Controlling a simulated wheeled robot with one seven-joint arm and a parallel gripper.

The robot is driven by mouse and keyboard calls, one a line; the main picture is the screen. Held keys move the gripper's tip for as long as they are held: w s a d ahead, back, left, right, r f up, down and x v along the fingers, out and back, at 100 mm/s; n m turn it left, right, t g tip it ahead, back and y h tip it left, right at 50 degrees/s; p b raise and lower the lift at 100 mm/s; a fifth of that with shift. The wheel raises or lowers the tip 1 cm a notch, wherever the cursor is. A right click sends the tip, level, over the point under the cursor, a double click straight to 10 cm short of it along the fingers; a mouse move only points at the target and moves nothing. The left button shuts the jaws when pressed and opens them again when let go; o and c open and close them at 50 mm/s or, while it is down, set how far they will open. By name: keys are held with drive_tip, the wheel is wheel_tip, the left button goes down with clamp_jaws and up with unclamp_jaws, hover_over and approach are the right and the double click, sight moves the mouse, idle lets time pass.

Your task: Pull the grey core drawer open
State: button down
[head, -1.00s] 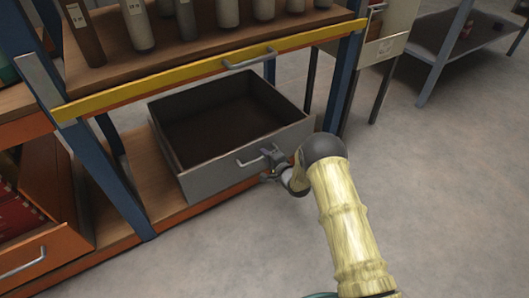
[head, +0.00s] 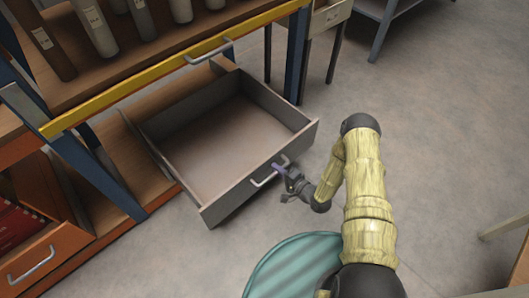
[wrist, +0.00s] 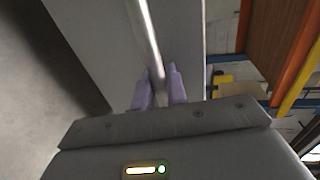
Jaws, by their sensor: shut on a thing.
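The grey core drawer (head: 235,195) is pulled well out from the lower level of the shelf unit, and its inside looks empty. Its light metal handle (head: 263,181) is on the front panel. My gripper (head: 281,169) is at the drawer front, shut on the handle. In the wrist view, the two pale purple fingertips of my gripper (wrist: 158,88) sit either side of the handle bar (wrist: 148,40), with the grey drawer front (wrist: 95,35) behind it.
An orange drawer (head: 45,255) stands partly open at the lower left. Bare floor (head: 430,120) lies to the right.

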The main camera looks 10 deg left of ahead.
drive_tip(key=shift+f+v, duration=0.15)
drive_tip(key=shift+v, duration=0.6)
drive_tip(key=shift+f+v, duration=0.15)
drive_tip(key=shift+v, duration=0.55)
drive_tip(key=shift+d, duration=0.1)
drive_tip(key=c, duration=1.5)
unclamp_jaws()
drive_tip(key=shift+p+v, duration=2.9)
drive_tip(key=shift+v, duration=5.75)
drive_tip(key=shift+s, duration=0.1)
